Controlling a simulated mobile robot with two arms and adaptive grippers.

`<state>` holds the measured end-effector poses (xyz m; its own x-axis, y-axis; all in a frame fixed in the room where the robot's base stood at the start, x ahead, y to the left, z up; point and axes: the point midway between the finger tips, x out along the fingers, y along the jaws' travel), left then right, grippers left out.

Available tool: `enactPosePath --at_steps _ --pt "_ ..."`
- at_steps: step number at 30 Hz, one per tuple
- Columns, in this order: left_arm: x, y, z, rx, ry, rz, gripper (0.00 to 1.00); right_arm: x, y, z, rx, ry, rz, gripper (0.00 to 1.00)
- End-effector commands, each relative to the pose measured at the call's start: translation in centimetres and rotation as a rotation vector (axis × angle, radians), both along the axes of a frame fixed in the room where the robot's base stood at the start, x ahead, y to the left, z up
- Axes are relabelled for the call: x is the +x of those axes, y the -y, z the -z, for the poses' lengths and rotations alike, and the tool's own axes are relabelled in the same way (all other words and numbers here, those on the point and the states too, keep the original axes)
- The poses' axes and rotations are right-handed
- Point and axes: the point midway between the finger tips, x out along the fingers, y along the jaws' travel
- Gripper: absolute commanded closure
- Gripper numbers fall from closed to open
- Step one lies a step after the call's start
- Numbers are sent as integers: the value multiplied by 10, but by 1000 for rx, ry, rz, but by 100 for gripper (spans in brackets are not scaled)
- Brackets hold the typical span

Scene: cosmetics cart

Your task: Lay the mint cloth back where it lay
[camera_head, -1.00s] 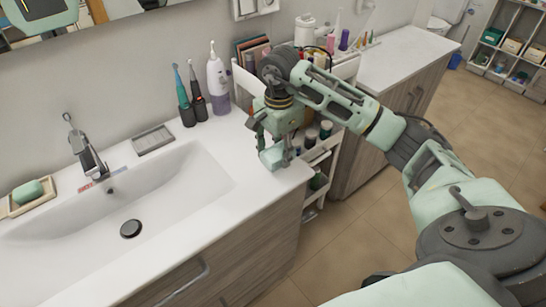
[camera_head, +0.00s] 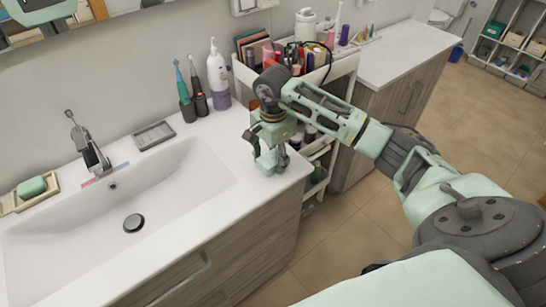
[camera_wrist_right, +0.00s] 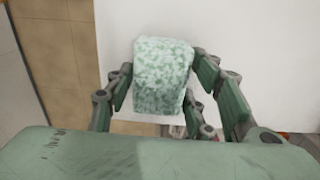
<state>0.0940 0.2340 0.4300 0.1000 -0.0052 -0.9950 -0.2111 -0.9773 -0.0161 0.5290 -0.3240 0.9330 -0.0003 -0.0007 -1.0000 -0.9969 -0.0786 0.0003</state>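The mint cloth (camera_wrist_right: 163,72), a folded mottled green-white bundle, is between the two fingers of my right gripper (camera_wrist_right: 162,80) in the right wrist view. The fingers press against its two sides. In the head view my right gripper (camera_head: 270,160) points down at the right front corner of the white washbasin counter (camera_head: 215,150). The cloth (camera_head: 267,159) shows there only in part, low between the fingers at the counter top. I cannot tell whether it touches the counter. My left gripper is not in view.
The sink basin (camera_head: 120,215) lies left of my gripper. A pump bottle (camera_head: 218,78) and two electric toothbrushes stand behind it. A white cart (camera_head: 345,68) full of cosmetics stands close on the right. A soap dish (camera_head: 32,190) is at far left.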

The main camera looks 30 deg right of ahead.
Motion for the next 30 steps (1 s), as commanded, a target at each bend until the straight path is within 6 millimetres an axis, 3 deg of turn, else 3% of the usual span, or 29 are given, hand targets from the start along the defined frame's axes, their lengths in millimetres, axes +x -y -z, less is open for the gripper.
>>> enactPosePath --at_steps 3,16,30 --pt "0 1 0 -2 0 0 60 0 0 0 0 0 0 38" --pt "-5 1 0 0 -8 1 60 1 0 -8 0 3 0 38" --pt "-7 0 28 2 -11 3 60 1 0 -102 -1 4 0 38"
